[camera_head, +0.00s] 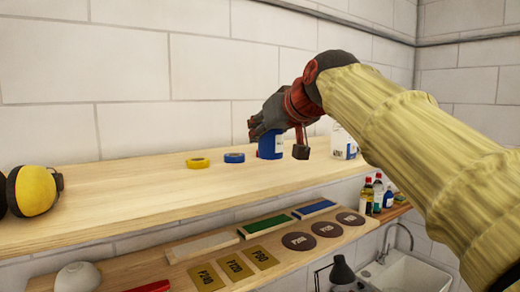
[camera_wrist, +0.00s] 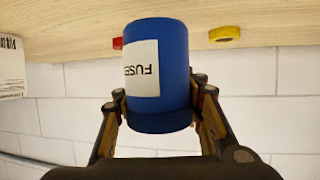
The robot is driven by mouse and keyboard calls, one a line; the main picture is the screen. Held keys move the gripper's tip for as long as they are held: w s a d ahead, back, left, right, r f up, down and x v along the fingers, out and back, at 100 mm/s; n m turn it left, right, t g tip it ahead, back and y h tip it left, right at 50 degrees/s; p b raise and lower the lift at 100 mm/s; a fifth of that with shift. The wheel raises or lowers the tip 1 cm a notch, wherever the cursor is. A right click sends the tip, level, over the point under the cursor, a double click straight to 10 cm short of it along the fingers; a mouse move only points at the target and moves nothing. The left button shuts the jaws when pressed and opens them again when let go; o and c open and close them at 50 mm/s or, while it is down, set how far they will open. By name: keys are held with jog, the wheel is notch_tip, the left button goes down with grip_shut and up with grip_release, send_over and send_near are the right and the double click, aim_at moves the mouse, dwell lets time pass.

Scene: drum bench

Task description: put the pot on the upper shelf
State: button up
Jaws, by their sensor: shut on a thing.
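The pot is a blue cylinder (camera_head: 270,146) with a white label, and in the wrist view (camera_wrist: 174,75) the label reads "FUSES" upside down. My gripper (camera_head: 277,127) is shut on it; in the wrist view the fingers (camera_wrist: 160,110) sit on either side of the pot's lower picture end. The upper shelf (camera_head: 120,195) is a long pale wooden board, and it also shows along the top of the wrist view (camera_wrist: 80,30). In the head view the pot appears over the back right part of this shelf. I cannot tell whether it touches the board.
A yellow tape roll (camera_head: 198,163) and a blue one (camera_head: 234,157) lie left of the pot. A white labelled container (camera_head: 343,145) stands to its right. Yellow ear defenders (camera_head: 33,190) sit far left. The lower shelf holds sanding discs (camera_head: 298,241) and blocks. The shelf's middle is clear.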

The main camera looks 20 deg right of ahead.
aim_at(278, 142)
jog(key=shift+w+d+f, duration=0.1)
jog(key=shift+w+f, duration=0.4)
jog(key=shift+f, duration=0.05)
jog(key=shift+w+d+f+p, duration=0.15)
jog(key=shift+f+p, duration=0.3)
jog(key=shift+f, duration=1.3)
jog(key=shift+f, duration=0.15)
jog(key=o, duration=1.4)
jog(key=shift+o, duration=0.2)
jog(key=shift+r, duration=0.25)
jog(key=b+v, duration=0.2)
jog(key=v, duration=1)
jog(key=shift+f+b, duration=0.15)
jog(key=shift+b, duration=0.2)
